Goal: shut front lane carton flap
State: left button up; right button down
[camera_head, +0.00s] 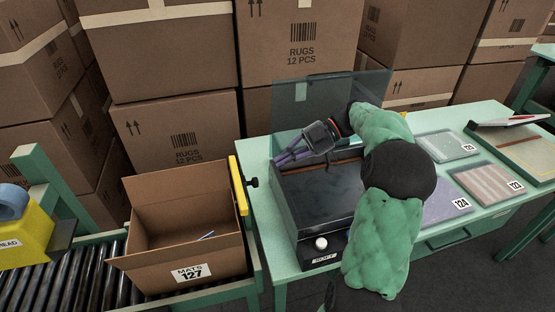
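An open brown carton (186,262) labelled MATS 127 stands on the roller conveyor at the lower left. Its left side flap (120,262) leans outward at the front left corner, and its back wall or flap (180,185) stands up. The inside shows, with a small blue and white item (207,236) at the bottom. My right gripper (280,160) is over the back of a dark box-shaped machine on the table, to the right of the carton and well apart from it. Its fingers point left; their gap is unclear. My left gripper is not in view.
Sample mats lie on the green table (265,215). A yellow dispenser (22,238) is at far left. Stacked cartons (175,50) fill the back.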

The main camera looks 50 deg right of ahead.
aim_at(150, 258)
jog(key=k+j, duration=0.2)
jog(key=j, duration=0.2)
jog(key=k+j, duration=0.2)
jog(key=j, duration=0.2)
jog(key=k+j, duration=0.25)
jog(key=j, duration=0.1)
